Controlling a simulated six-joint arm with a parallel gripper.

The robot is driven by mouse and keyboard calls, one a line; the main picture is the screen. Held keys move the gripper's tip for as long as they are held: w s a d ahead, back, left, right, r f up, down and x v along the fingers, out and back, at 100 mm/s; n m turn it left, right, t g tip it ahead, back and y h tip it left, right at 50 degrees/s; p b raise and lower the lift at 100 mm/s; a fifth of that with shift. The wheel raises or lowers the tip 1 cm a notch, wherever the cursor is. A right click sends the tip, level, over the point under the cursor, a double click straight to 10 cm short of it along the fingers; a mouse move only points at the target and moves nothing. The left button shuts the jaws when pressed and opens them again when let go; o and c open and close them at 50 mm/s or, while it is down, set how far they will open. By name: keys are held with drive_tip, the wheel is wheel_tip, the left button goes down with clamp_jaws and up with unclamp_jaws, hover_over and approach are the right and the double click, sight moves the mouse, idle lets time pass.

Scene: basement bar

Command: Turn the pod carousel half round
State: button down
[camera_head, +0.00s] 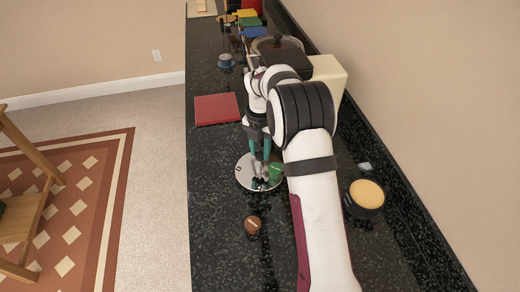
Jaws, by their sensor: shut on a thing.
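The pod carousel (244,177) is a round, pale grey disc lying on the dark speckled counter, near the middle of the view. A green pod-like piece (276,172) shows at its right side, partly covered by my arm. My gripper (261,181) points down over the disc, with teal parts on its fingers. It is shut on a part of the carousel near its middle; the gripped part is small and mostly hidden by the fingers. A small dark mark shows on the left of the disc.
A brown pod (252,225) lies on the counter in front of the carousel. A red square (217,109) lies behind it. A dark round container with a tan top (367,194) stands right of my arm, near the wall. Several items crowd the far end. The counter's left edge is close.

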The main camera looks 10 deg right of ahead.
drive_tip(key=shift+n, duration=0.6)
idle(0.3)
drive_tip(key=c, duration=0.5)
unclamp_jaws()
drive_tip(key=shift+c, duration=0.2)
drive_tip(key=shift+r, duration=0.1)
wheel_tip(320, 180, up, 7)
drive_tip(key=shift+r, duration=0.15)
